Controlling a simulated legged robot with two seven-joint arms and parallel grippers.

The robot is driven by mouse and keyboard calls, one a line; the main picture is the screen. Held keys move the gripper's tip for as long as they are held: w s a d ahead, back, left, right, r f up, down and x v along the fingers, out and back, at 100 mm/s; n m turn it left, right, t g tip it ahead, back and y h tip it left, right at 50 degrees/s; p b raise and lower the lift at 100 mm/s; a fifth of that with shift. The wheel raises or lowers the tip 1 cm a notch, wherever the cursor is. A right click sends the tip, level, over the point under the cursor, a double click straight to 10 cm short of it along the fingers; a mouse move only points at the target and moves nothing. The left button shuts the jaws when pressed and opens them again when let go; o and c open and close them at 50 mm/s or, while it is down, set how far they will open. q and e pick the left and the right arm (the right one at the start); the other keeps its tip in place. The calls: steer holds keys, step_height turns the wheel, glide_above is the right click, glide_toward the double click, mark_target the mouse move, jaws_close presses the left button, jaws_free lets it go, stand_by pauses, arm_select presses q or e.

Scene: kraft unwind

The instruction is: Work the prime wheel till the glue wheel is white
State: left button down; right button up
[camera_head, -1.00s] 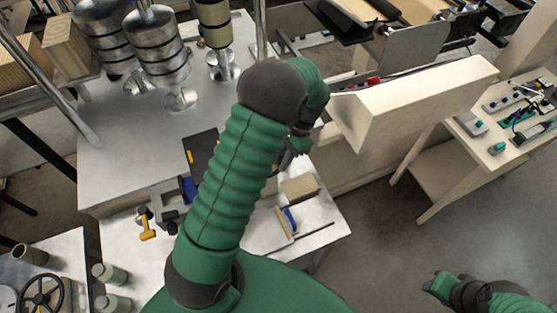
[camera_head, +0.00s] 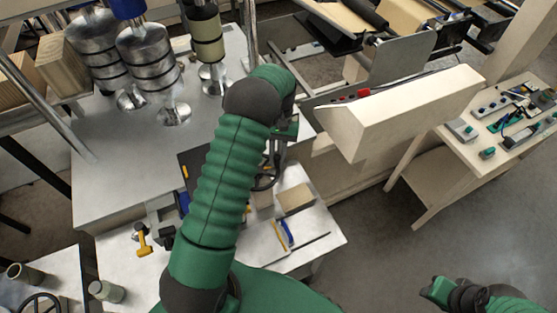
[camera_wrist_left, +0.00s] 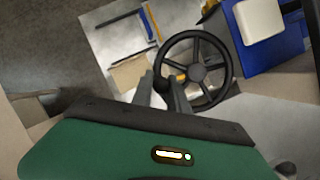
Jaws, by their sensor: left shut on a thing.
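A black spoked handwheel (camera_wrist_left: 196,70), which I take for the prime wheel, stands by the metal bench. In the head view the wheel (camera_head: 266,178) is partly hidden behind my left arm. My left gripper (camera_wrist_left: 166,90) is shut on the near left part of its rim in the wrist view. In the head view this gripper (camera_head: 278,150) is mostly covered by my arm. I cannot tell which part is the glue wheel, and I see no white wheel. My right arm's end (camera_head: 440,290) is at the lower right, its jaws unclear.
Metal rollers (camera_head: 150,58) stand on the bench at the back left. A tan block (camera_head: 295,198) and a blue-handled tool (camera_head: 287,232) lie on the bench top. A second handwheel (camera_head: 38,303) is at the lower left. A side table (camera_head: 465,150) holds electronics at right.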

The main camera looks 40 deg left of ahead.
arm_select(q)
steer(key=shift+w+a+n, duration=0.1)
steer(key=shift+a+n, duration=0.15)
steer(key=shift+n, duration=0.15)
steer(key=c, duration=1.3)
jaws_free()
steer(key=shift+w+r, duration=0.15)
steer(key=shift+r, duration=0.15)
steer(key=v, duration=1)
steer(key=b+v, duration=0.1)
steer(key=v, duration=0.5)
steer(key=shift+a, duration=0.35)
